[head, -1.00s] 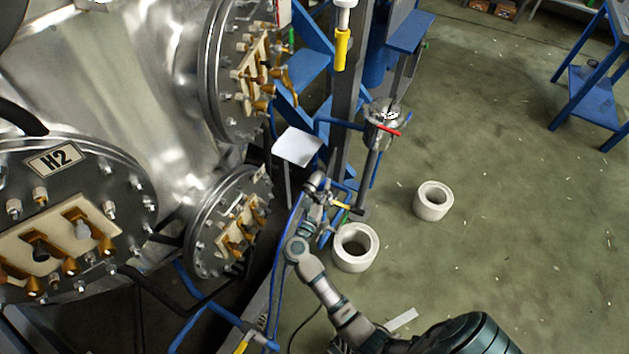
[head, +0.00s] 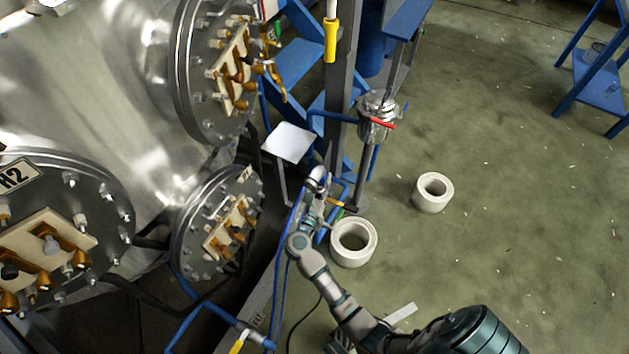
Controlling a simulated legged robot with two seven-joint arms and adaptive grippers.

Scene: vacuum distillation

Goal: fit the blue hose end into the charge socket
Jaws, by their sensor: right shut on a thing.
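My right gripper (head: 319,184) is at the centre, at the end of my arm that comes in from the lower right. It is shut on the blue hose end, which is small and mostly hidden by the fingers. The blue hose (head: 278,285) hangs from there down the left side of my arm. The gripper is beside the blue frame, below and left of a metal vessel (head: 377,117) with a red handle. I cannot make out the charge socket for certain. My left gripper is not in view.
Large steel tank flanges (head: 205,70) with brass fittings fill the left side. A white plate (head: 289,142) stands just above left of the gripper. Two white rings (head: 353,243) lie on the floor. A blue stand (head: 597,85) is at upper right; the floor between is largely clear.

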